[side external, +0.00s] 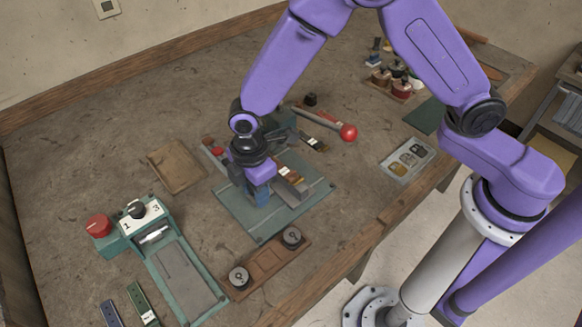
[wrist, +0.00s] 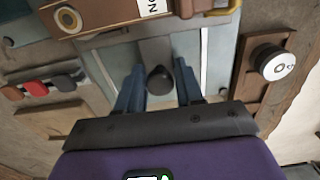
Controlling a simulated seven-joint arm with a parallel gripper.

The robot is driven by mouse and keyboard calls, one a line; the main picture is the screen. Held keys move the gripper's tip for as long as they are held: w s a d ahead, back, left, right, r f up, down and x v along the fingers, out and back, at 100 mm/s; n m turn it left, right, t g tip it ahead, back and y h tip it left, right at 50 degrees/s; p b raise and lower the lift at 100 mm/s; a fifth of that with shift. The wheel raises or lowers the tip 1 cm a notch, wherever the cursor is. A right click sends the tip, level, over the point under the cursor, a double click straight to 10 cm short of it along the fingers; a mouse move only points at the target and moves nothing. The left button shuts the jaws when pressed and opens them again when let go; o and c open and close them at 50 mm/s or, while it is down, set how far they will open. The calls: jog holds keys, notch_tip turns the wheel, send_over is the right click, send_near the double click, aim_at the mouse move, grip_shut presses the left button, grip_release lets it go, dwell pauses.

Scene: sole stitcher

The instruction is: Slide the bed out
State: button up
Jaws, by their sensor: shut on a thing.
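The sole stitcher stands on a teal baseplate (side external: 248,224) in the middle of the bench. Its bed appears to be the grey slide (wrist: 156,48), which runs out from under a brown block with a white label (wrist: 150,7). A dark round knob (wrist: 160,80) sits at the near end of the slide. My gripper (wrist: 160,82) has its blue fingers on either side of this knob and is shut on it. In the side view my gripper (side external: 258,196) points down at the baseplate and hides the knob and part of the slide.
A wooden tray with two round dials (side external: 268,262) lies in front of the baseplate. A teal unit with a red knob (side external: 99,225) stands at left. A red-ball lever (side external: 348,132) is behind at right. A card tray (side external: 408,159) lies near the bench edge.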

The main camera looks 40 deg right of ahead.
aim_at(239, 212)
jog(key=shift+a, duration=0.25)
jog(key=shift+a, duration=2.1)
jog(key=shift+a, duration=1.85)
jog(key=o, duration=0.6)
